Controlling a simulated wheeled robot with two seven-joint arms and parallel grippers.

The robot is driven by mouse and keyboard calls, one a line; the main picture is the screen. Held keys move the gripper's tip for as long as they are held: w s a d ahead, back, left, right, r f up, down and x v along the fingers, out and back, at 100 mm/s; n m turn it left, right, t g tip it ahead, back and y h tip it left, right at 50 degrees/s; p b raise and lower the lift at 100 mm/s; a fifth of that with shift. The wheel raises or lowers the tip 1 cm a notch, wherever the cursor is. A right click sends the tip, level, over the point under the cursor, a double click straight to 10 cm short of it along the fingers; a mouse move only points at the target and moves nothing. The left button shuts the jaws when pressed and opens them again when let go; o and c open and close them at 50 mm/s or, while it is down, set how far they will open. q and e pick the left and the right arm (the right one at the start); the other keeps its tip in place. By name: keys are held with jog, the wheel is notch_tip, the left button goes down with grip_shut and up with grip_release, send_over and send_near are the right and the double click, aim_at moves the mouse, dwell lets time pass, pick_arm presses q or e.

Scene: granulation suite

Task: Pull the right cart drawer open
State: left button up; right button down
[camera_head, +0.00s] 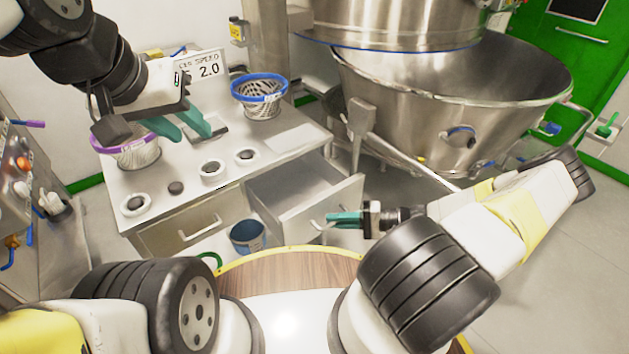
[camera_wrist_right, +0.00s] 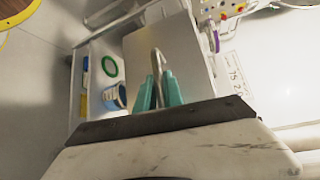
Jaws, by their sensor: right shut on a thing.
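The right cart drawer (camera_head: 292,186) stands pulled out of the grey cart (camera_head: 200,165), and its inside shows empty where I can see it. My right gripper (camera_head: 333,218) is at the front of this drawer, shut on its handle (camera_head: 317,225). In the right wrist view the silver handle (camera_wrist_right: 157,60) runs between the two teal fingers (camera_wrist_right: 158,92). The left cart drawer (camera_head: 190,222) is shut. My left gripper (camera_head: 182,128) is open and empty above the cart top, near the purple-rimmed basket (camera_head: 135,152).
A blue-rimmed basket (camera_head: 262,95), a sign (camera_head: 202,68) and several round pieces stand on the cart top. A blue cup (camera_head: 247,236) sits low beside the open drawer. A large steel bowl (camera_head: 455,95) stands behind at right. Floor at right is clear.

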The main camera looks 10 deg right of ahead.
jog(key=s+d, duration=0.2)
jog(key=s, duration=0.3)
jog(key=shift+d, duration=0.4)
jog(key=shift+w, duration=0.1)
jog(key=c, duration=1.5)
grip_release()
jog(key=v, duration=0.7)
jog(key=shift+d+r, duration=0.1)
jog(key=shift+d, duration=0.3)
